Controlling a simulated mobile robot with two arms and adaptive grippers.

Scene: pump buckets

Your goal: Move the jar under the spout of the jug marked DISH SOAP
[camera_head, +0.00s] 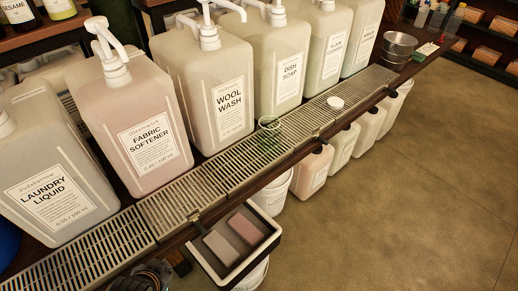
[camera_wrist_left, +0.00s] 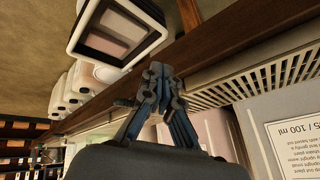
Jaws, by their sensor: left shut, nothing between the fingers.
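The clear, greenish glass jar (camera_head: 269,126) stands on the slatted drip grate, in front of the gap between the WOOL WASH jug (camera_head: 208,92) and the DISH SOAP jug (camera_head: 282,55). The white pump (camera_head: 274,12) of the DISH SOAP jug is cut by the top edge. My left gripper (camera_head: 150,276) shows dark at the bottom edge, well to the left of and nearer than the jar. In the left wrist view its fingers (camera_wrist_left: 163,76) are closed together and empty. The jar is not visible there. My right gripper is not in view.
FABRIC SOFTENER (camera_head: 133,125) and LAUNDRY LIQUID (camera_head: 49,175) jugs stand to the left. A metal bucket (camera_head: 398,46) stands at the far end. A sponge tray (camera_head: 235,245) sits below the shelf edge.

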